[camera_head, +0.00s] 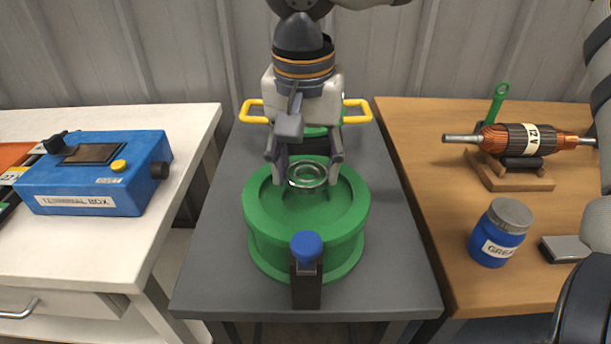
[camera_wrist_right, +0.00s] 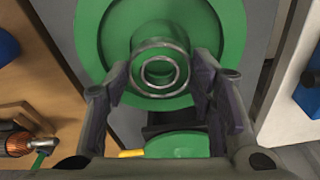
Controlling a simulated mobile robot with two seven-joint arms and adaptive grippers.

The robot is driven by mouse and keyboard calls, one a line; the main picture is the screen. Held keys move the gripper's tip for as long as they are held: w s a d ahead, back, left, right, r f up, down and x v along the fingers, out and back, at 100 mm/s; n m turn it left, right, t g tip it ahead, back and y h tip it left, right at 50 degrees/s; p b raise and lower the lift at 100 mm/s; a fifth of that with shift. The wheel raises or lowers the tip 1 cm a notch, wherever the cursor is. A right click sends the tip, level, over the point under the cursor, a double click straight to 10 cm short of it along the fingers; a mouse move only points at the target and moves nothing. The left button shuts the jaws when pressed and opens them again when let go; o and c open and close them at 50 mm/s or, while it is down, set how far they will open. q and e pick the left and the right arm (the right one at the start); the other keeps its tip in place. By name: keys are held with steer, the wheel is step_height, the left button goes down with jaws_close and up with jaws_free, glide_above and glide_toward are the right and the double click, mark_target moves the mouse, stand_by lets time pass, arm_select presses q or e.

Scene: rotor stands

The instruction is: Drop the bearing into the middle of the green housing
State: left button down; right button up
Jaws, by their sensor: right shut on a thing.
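The bearing (camera_head: 307,186) is a small shiny metal ring. My right gripper (camera_head: 307,169) is shut on it, with a finger on either side. In the right wrist view the bearing (camera_wrist_right: 137,70) shows between the fingertips (camera_wrist_right: 160,74), with green visible through its hole. The round green housing (camera_head: 262,215) stands on the grey table, with a wide recessed top. The bearing appears above the housing's recess, towards its far side in the head view. The exact height gap cannot be told. The housing (camera_wrist_right: 90,45) fills the upper wrist view, its centre partly hidden by the bearing. My left gripper is not in view.
A dark block with a blue cap (camera_head: 306,246) stands in front of the housing. A green part with yellow handles (camera_head: 356,112) is behind my gripper. A blue terminal box (camera_head: 125,185) is on the left table; a copper rotor (camera_head: 505,139) and grease jar (camera_head: 498,240) are right.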

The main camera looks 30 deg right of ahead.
mark_target(306, 200)
steer(key=shift+f, duration=1.25)
steer(key=shift+f, duration=0.1)
steer(key=shift+f, duration=0.4)
steer(key=shift+f, duration=0.1)
steer(key=o, duration=1.4)
steer(key=r, duration=0.8)
steer(key=s+a+r, duration=0.1)
steer(key=r, duration=0.4)
steer(key=shift+s, duration=0.1)
